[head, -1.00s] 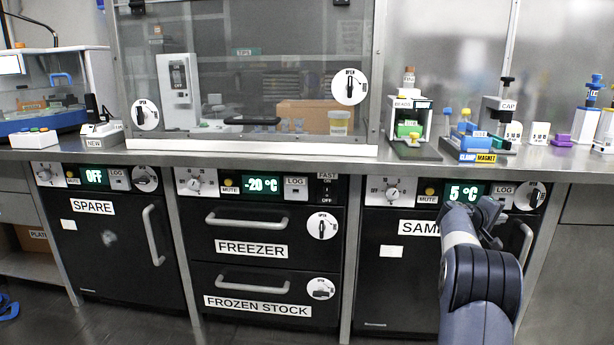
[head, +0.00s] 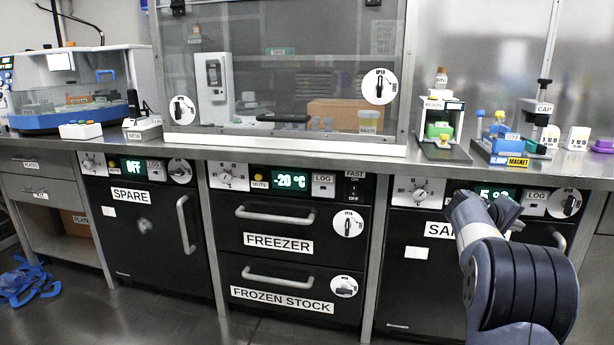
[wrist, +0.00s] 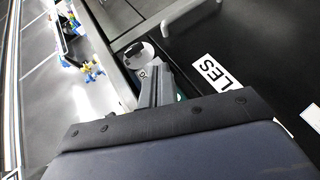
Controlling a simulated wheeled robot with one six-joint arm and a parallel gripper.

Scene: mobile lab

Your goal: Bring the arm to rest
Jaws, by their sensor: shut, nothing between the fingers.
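My arm reaches up from the bottom right of the head view, in front of the right-hand fridge (head: 415,285) marked SAM, the rest of its label being covered. The arm's far end hides part of the 5 °C display (head: 488,192). In the wrist view my gripper (wrist: 153,73) shows as narrow grey fingers, shut with nothing between them. It is beside the fridge's round dial plate (wrist: 139,55) in the picture; I cannot tell the gap. The label ending in LES (wrist: 217,73) is to its right.
The steel bench (head: 330,148) runs across the view, with a glass-fronted hood (head: 290,65) on it. A clamp stand (head: 535,110) and small racks are at the right. Fridge handles (head: 187,225) stick out. Blue straps (head: 28,280) lie on the floor at left. Floor in front is clear.

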